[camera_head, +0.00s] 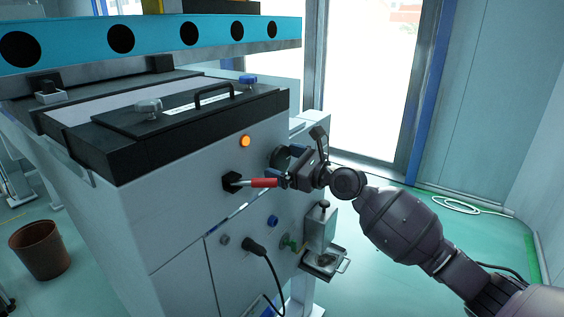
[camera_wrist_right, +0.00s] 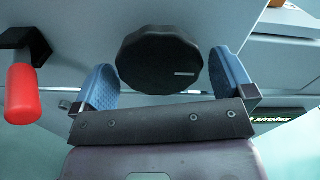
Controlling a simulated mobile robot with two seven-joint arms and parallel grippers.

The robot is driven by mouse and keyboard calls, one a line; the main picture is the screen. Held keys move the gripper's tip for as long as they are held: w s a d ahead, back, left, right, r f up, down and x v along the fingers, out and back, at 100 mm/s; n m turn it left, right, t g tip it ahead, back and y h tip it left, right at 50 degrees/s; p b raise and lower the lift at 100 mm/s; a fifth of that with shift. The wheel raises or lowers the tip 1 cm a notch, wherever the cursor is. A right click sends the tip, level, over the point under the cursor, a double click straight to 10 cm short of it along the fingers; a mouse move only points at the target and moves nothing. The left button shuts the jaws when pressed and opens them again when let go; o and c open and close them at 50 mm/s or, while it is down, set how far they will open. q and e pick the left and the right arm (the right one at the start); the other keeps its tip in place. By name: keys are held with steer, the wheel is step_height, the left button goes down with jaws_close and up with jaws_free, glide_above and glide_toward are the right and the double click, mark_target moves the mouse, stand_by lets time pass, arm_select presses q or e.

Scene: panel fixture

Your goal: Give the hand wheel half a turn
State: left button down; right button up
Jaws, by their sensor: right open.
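The hand wheel is a black, faceted round knob with a small pale mark; it fills the upper middle of the right wrist view (camera_wrist_right: 160,58). In the head view it is a dark round shape (camera_head: 277,158) on the machine's front panel, partly hidden by my right gripper. My right gripper (camera_head: 291,164) is open at the panel. In the wrist view its two blue-padded fingers stand on either side of the wheel, with narrow gaps visible. I cannot tell how deep the wheel sits between them. My left gripper is not in view.
A red-handled lever (camera_head: 264,182) sticks out close beside my right gripper; it also shows at the left of the wrist view (camera_wrist_right: 23,96). An orange lamp (camera_head: 245,141) is above it. A black cable plug (camera_head: 254,246) and small tray (camera_head: 325,262) are below.

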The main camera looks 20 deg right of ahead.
steer(key=shift+w+a, duration=0.3)
steer(key=shift+w, duration=0.05)
steer(key=c, duration=0.8)
steer(key=shift+c, duration=0.2)
steer(key=shift+n, duration=0.3)
